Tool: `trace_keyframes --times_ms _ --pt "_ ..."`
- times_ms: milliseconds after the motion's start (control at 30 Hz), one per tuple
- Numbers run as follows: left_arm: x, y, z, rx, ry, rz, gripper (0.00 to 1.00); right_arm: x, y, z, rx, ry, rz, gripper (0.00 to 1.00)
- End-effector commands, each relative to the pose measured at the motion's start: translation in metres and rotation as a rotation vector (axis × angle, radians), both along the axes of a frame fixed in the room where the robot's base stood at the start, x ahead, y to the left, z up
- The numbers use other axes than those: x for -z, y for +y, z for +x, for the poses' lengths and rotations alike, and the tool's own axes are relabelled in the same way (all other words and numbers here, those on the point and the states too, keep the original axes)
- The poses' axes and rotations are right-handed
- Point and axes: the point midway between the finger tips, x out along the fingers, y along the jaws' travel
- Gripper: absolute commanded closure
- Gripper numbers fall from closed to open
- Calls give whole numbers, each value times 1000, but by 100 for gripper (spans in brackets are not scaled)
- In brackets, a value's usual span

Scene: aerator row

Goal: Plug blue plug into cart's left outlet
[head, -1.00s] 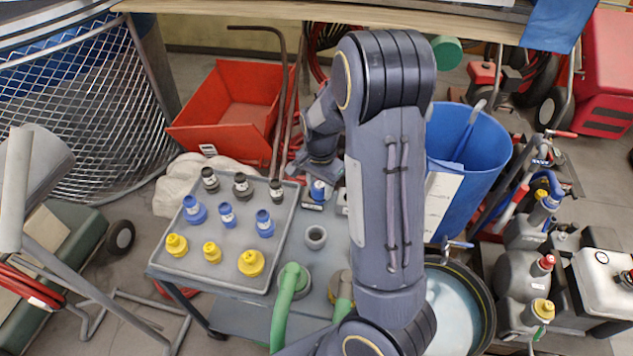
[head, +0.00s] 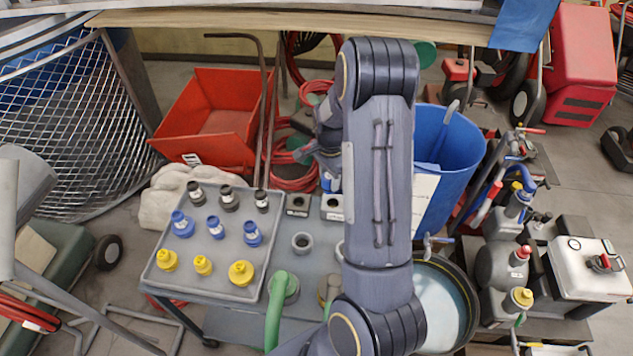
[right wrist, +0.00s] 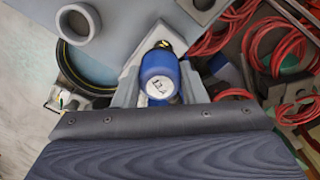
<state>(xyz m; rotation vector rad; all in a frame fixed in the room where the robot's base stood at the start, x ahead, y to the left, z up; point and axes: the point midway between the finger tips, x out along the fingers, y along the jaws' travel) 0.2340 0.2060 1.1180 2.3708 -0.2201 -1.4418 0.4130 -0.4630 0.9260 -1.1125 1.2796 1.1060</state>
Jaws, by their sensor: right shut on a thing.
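My right gripper (right wrist: 158,95) is shut on a blue plug (right wrist: 158,75), which has a white label and a dark and yellow tip. In the head view the blue plug (head: 326,182) is partly hidden by my arm. It is held above the back of the grey cart (head: 266,300), apart from the outlets as far as I can see. The left outlet (head: 298,204) is a square block with a dark opening and looks empty. A second outlet (head: 332,207) stands to its right. My left gripper is not in view.
A grey tray (head: 203,240) on the cart holds black, blue and yellow plugs. A grey ring (head: 302,243) and a green hose (head: 277,315) are in front of the outlets. A blue bin (head: 445,165) stands right, a red tub (head: 213,120) behind, and red hoses (head: 290,170) lie behind the cart.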

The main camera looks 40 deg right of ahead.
Motion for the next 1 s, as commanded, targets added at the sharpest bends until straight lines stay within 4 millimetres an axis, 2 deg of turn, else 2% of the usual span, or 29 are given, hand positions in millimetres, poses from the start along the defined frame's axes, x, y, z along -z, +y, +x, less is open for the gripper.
trace_keyframes --times_ms 33,200,467,1000 --pt "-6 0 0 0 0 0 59 1 -9 -1 27 1 3 86" --pt "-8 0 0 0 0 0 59 7 -22 0 71 -4 8 86" --pt "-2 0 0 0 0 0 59 17 -23 0 74 -5 9 86" --pt "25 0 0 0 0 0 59 58 -23 0 73 -5 8 86"
